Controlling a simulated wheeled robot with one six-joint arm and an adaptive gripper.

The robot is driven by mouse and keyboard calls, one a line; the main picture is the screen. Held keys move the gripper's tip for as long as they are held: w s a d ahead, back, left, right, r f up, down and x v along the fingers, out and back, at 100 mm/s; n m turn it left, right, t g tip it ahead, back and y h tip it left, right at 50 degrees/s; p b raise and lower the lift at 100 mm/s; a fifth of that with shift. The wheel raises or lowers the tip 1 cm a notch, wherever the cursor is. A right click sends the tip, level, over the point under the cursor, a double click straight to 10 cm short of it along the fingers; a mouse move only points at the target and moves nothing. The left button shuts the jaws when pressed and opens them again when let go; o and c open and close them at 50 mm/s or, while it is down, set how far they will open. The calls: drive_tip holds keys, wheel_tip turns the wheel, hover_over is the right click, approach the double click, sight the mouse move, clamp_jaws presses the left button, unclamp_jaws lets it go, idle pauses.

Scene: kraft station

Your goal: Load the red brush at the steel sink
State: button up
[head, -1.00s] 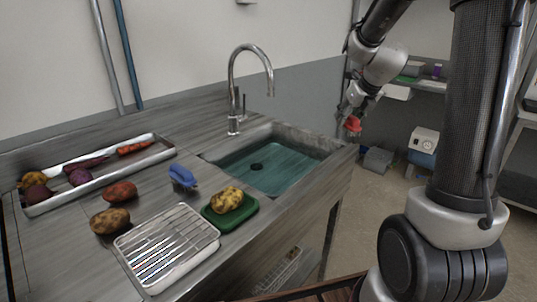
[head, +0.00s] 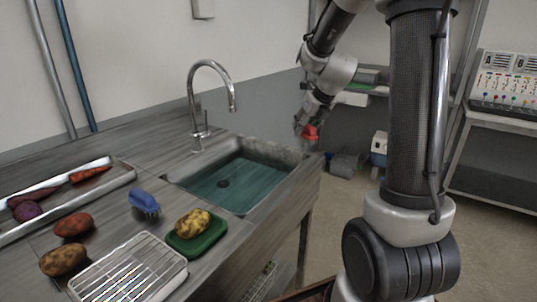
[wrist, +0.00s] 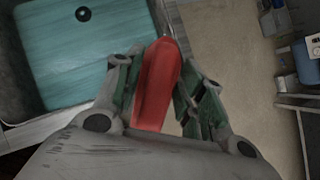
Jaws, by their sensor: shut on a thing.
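My gripper (head: 304,124) is shut on the red brush (head: 310,132), held in the air by the right end of the sink. In the wrist view the red brush (wrist: 157,85) lies between the two fingers of my gripper (wrist: 158,88); its bristles are not visible. The steel sink (head: 285,158) holds teal water (head: 235,186) with a dark drain (wrist: 83,14) at the bottom. In the wrist view the sink lies to the left of the brush.
A blue brush (head: 144,203) and a potato on a green tray (head: 205,243) stand left of the sink. A wire rack (head: 125,270), loose potatoes (head: 64,258) and a vegetable tray (head: 128,177) lie further left. A curved faucet (head: 202,100) rises behind the sink.

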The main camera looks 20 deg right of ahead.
drive_tip(key=w+a+f+m+y, duration=0.15)
drive_tip(key=w+a, duration=0.25)
drive_tip(key=a, duration=0.6)
drive_tip(key=w+a+f+y, duration=0.15)
drive_tip(key=w+a, duration=0.25)
drive_tip(key=a, duration=0.6)
wheel_tip(320, 180, down, 13)
drive_tip(key=shift+w, duration=0.15)
drive_tip(key=shift+d, duration=0.1)
wheel_tip(320, 180, up, 11)
idle(1.2)
idle(1.9)
drive_tip(key=shift+r, duration=2)
